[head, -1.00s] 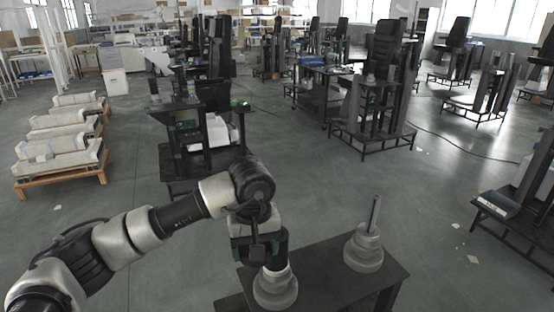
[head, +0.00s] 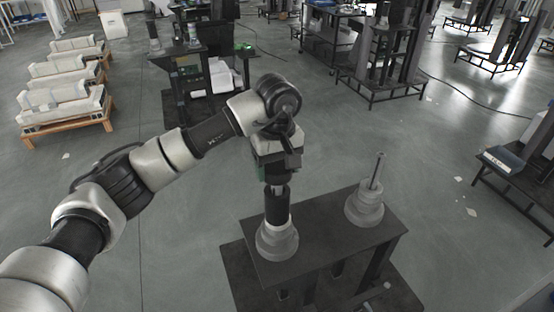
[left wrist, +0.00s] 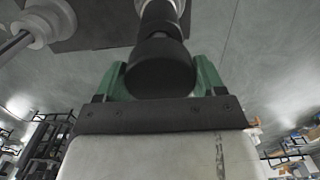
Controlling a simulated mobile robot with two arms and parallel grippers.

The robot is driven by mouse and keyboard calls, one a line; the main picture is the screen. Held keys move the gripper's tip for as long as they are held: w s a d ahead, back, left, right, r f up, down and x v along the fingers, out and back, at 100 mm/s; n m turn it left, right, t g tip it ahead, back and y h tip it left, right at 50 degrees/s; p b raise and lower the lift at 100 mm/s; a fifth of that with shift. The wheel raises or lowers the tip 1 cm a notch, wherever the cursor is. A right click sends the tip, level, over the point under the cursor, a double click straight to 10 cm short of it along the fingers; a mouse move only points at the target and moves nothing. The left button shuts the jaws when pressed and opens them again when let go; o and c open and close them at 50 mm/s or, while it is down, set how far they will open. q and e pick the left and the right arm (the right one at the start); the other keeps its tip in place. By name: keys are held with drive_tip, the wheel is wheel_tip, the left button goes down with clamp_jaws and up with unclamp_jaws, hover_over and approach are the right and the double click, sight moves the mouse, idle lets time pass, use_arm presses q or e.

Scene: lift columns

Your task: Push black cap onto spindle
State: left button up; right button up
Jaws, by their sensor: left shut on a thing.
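The black cap (left wrist: 160,68) is round and dark in the left wrist view. My left gripper (left wrist: 160,80) is shut on it, with one green finger on each side. In the head view my left gripper (head: 277,182) points down over the left column on the dark bench. A black cylindrical part (head: 277,210) stands upright on that column's stepped grey base (head: 277,241). Whether the cap is fully seated is hidden. The other spindle (head: 377,170) is a bare metal rod on a grey stepped base (head: 364,207) to the right. My right gripper is not in view.
The dark bench (head: 325,243) has a bare top between the two bases. A black workstation (head: 195,85) stands behind, a wooden pallet with pale parts (head: 65,117) at left, and lift columns on frames at right. The floor around the bench is mostly clear.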

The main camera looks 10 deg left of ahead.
use_arm(q)
drive_tip(key=shift+f, duration=0.8)
drive_tip(key=shift+r, duration=0.1)
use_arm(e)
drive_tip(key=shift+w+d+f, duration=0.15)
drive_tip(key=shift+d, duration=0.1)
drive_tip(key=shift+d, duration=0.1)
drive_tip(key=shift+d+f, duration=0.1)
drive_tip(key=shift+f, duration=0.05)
use_arm(q)
drive_tip(key=shift+s+f+b, duration=0.1)
drive_tip(key=shift+f+b, duration=0.35)
drive_tip(key=shift+b, duration=0.25)
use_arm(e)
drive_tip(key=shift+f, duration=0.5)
use_arm(q)
drive_tip(key=shift+f, duration=0.1)
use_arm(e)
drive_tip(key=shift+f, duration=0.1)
use_arm(q)
drive_tip(key=shift+f+b, duration=0.3)
drive_tip(key=shift+b, duration=0.2)
drive_tip(key=shift+f, duration=0.1)
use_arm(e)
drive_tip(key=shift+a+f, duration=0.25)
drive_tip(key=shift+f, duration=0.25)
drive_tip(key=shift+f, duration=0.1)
